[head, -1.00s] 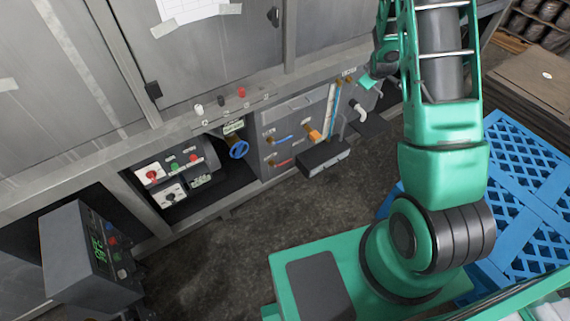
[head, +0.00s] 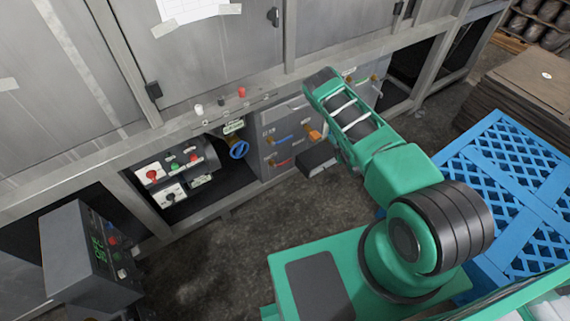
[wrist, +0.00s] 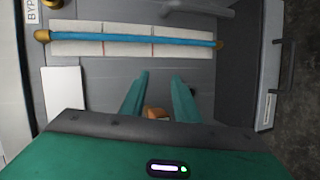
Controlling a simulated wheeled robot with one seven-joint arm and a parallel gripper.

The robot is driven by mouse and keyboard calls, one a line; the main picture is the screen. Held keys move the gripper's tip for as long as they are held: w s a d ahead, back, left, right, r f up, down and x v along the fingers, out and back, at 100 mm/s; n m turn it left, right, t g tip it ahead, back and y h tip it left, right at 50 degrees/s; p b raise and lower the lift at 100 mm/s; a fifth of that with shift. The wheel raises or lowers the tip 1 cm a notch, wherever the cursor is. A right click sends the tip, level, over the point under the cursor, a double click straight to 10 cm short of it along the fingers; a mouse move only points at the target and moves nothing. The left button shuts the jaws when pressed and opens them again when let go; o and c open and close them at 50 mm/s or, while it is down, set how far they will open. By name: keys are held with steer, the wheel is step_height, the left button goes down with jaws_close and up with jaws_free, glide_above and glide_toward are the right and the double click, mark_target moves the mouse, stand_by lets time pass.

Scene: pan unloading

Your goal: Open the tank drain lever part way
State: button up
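An orange lever (head: 314,132) sticks out from the grey valve panel (head: 297,112), to the right of a blue-handled and a red-handled valve. I take it for the tank drain lever, but its label is not readable. In the wrist view an orange-brown block (wrist: 156,112), likely this lever, shows between the finger bases, partly hidden by the gripper body. My gripper (wrist: 159,74) is open, its two green fingers apart on either side of it. I cannot tell whether they touch it. In the head view my arm hides the gripper.
A blue sight tube (wrist: 135,40) on a marked white strip crosses ahead of the fingers. A dark box (head: 316,158) juts out below the panel. A blue round valve (head: 238,150) stands to the left. Blue pallets (head: 520,180) lie at right.

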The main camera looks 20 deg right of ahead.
steer(key=s+a+f+n+t+y, duration=0.1)
steer(key=s+a+f+n+y, duration=0.15)
steer(key=s+a+f, duration=0.35)
steer(key=n+y, duration=0.2)
steer(key=y, duration=0.1)
glide_toward(287, 161)
steer(key=x, duration=1)
steer(key=shift+f, duration=0.35)
